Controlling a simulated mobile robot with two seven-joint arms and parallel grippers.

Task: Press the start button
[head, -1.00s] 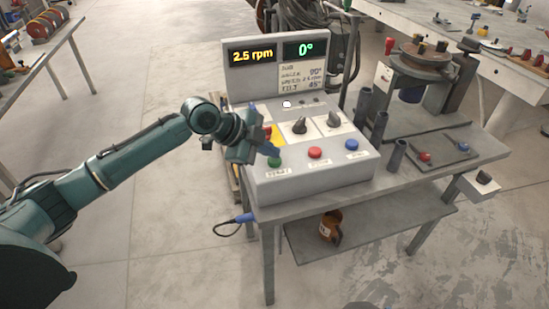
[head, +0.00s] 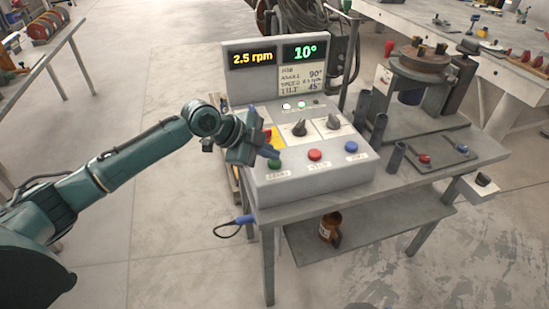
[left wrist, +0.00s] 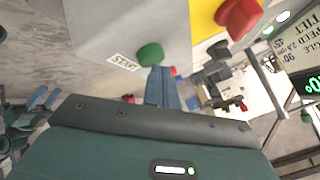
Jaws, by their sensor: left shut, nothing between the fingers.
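The green start button (head: 275,164) is at the front left of the grey control box (head: 315,182), above a paper label. It also shows in the left wrist view (left wrist: 150,54), beside the START label (left wrist: 124,62). My left gripper (head: 270,151) is shut and empty, its blue fingertips just above and behind the button. In the left wrist view the fingers (left wrist: 160,86) end close to the button's edge; I cannot tell if they touch. The box's display (head: 305,52) reads 10° and 2.5 rpm.
A red button (head: 315,155) and a blue button (head: 351,146) sit right of the green one.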

